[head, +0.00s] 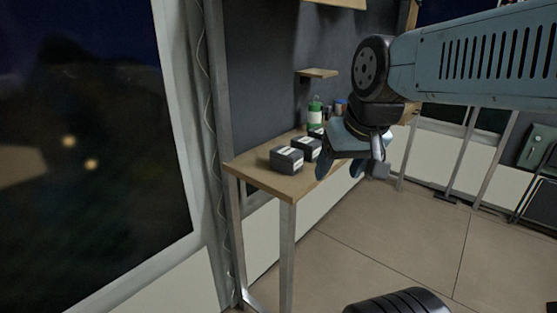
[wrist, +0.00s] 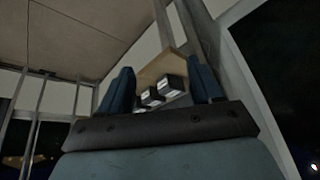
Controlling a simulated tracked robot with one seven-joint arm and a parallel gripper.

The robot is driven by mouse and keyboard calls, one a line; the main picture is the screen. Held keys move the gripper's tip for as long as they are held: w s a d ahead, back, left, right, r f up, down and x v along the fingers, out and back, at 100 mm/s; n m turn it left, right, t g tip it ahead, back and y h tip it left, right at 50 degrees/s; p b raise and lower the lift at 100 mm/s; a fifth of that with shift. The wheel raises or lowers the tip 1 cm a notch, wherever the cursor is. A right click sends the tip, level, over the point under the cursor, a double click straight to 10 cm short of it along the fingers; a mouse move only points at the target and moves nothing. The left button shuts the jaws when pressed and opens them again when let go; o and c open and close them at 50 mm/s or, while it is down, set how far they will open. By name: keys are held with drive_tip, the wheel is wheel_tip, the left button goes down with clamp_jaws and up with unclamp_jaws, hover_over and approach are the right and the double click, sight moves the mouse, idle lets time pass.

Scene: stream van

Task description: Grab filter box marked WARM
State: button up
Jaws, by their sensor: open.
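Several small dark boxes with white labels stand in a row on a narrow wooden bench (head: 262,178). The nearest box (head: 286,160) is by the bench's near end, and a second box (head: 307,149) stands just behind it. A third is partly hidden by my gripper. The label words are too small to read, so I cannot tell which box is marked WARM. My gripper (head: 340,170) is open and empty, to the right of the boxes. In the wrist view the boxes (wrist: 172,88) show between the two blue fingers (wrist: 160,90), some way off.
A green bottle (head: 315,113) and small jars (head: 340,107) stand farther back on the bench. A small wooden shelf (head: 317,73) is on the dark wall above. A dark window (head: 90,150) is at left. The tiled floor (head: 400,240) right of the bench is clear.

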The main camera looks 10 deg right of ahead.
drive_tip(key=o, duration=0.6)
drive_tip(key=w+a+f+m+g+y, duration=0.1)
drive_tip(key=f, duration=0.1)
drive_tip(key=w+a+f+m+g+y, duration=0.1)
drive_tip(key=m+y, duration=0.1)
drive_tip(key=w+a+f+m+g+y, duration=0.1)
drive_tip(key=w+a+f+m, duration=0.1)
drive_tip(key=shift+f+g+y, duration=0.3)
drive_tip(key=shift+f, duration=0.05)
drive_tip(key=shift+o, duration=0.2)
drive_tip(key=m+t+y, duration=0.6)
drive_tip(key=m+t, duration=0.7)
drive_tip(key=m, duration=1)
approach(298, 158)
drive_tip(key=w, duration=0.2)
drive_tip(key=x, duration=0.5)
drive_tip(key=a+x, duration=0.1)
drive_tip(key=x, duration=0.1)
drive_tip(key=shift+s+a, duration=0.1)
drive_tip(key=shift+a, duration=0.05)
drive_tip(key=shift+x, duration=2.9)
